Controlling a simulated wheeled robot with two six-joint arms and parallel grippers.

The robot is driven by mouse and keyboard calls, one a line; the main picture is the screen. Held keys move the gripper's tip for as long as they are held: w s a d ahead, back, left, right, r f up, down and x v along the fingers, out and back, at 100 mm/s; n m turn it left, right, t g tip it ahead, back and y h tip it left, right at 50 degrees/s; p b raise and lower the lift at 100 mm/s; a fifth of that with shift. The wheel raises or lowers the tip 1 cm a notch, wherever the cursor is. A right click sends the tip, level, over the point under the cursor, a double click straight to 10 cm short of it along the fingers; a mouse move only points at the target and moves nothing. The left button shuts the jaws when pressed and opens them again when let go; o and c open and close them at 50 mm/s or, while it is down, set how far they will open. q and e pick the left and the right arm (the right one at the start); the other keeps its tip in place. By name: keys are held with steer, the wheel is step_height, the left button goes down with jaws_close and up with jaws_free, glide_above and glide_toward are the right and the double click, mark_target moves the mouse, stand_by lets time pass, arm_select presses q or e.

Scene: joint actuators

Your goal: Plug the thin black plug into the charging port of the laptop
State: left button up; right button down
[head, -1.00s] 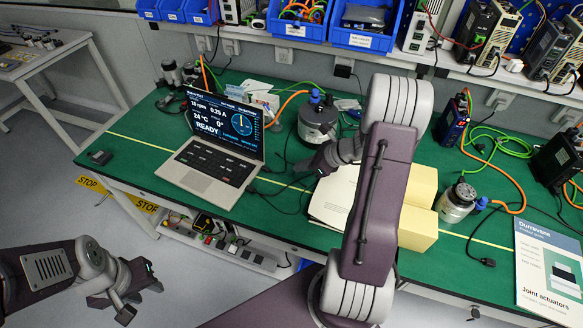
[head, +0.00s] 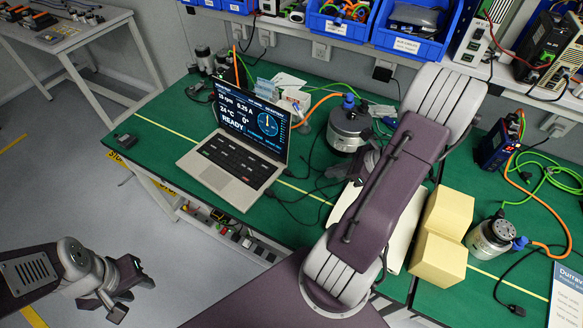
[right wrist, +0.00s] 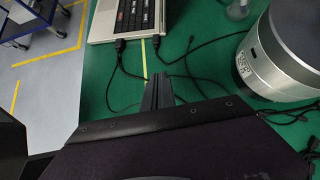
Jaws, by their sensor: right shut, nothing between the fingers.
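The open silver laptop (head: 222,172) stands on the green mat with its screen lit; its side edge also shows in the right wrist view (right wrist: 105,37). Black cable ends (right wrist: 120,45) meet that edge. Another thin black cable end (right wrist: 190,44) lies on the mat, apart from the laptop. I cannot tell which is the thin plug, and the charging port itself is not distinguishable. My left gripper (head: 130,295) is open and empty, off the table.
A silver and black actuator (head: 349,130) stands right of the laptop, close to my right gripper. Loose black cables cross the mat between them. A small black box (head: 126,140) lies at the left edge.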

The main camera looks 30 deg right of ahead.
mark_target(291, 174)
steer(key=b+x, duration=0.3)
steer(key=x, duration=0.7)
steer(key=shift+a+f, duration=0.1)
steer(key=shift+f, duration=0.2)
steer(key=shift+w+a+r, duration=0.15)
steer(key=shift+w+a, duration=0.15)
steer(key=shift+w, duration=0.3)
steer(key=shift+w+a+r, duration=0.15)
steer(key=shift+w+a, duration=0.15)
steer(key=shift+w, duration=0.3)
steer(key=shift+w+a, duration=0.3)
steer(key=shift+w, duration=0.25)
